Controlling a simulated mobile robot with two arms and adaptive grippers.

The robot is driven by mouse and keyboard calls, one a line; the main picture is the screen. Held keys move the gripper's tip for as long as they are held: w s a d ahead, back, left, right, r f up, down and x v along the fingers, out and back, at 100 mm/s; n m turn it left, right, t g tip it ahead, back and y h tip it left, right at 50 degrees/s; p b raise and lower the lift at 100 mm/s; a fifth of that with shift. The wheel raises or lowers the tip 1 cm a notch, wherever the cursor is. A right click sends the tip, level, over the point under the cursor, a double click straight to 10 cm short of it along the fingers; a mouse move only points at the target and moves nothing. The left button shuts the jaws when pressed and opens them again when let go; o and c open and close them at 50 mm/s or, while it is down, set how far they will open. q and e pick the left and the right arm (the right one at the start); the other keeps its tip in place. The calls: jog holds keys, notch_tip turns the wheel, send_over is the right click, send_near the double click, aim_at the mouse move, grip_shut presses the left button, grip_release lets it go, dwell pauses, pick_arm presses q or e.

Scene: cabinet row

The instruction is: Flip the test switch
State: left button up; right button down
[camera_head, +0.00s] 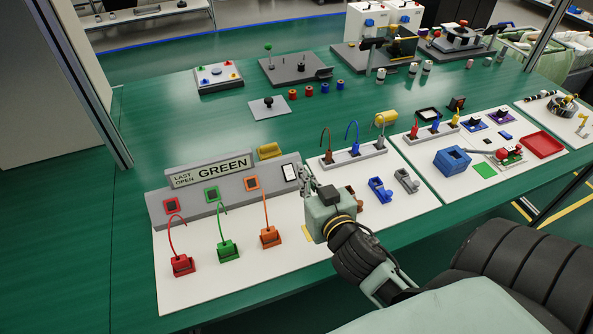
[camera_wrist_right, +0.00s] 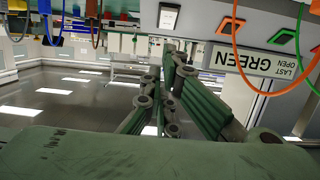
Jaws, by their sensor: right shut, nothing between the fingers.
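The test switch is probably the white plate with a dark face (camera_head: 290,172) at the right end of the grey panel (camera_head: 228,195). It also shows at the top of the right wrist view (camera_wrist_right: 168,17). My right gripper (camera_head: 304,172) is shut and empty, with its fingertips just right of the plate in the head view. I cannot tell whether they touch it. The gripper's body hides part of the board below. In the right wrist view, the green fingers (camera_wrist_right: 165,95) are close together, with the plate above them. My left gripper is not in view.
A sign reading "LAST OPEN GREEN" (camera_head: 210,171) tops the panel. Red (camera_head: 182,265), green (camera_head: 228,250) and orange (camera_head: 270,237) blocks with curved wires stand before it. Blue (camera_head: 380,190) and grey (camera_head: 406,181) parts lie right of my gripper. The green table is clear at left.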

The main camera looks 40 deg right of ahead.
aim_at(289, 172)
jog(key=shift+w+d+f, duration=0.25)
jog(key=shift+w+f, duration=0.45)
jog(key=shift+w, duration=0.3)
jog(key=shift+w+d+f, duration=0.2)
jog(key=shift+w+f, duration=0.55)
jog(key=shift+w, duration=0.25)
jog(key=shift+w+d+f, duration=0.25)
jog(key=shift+w+f, duration=0.45)
jog(key=shift+w, duration=0.3)
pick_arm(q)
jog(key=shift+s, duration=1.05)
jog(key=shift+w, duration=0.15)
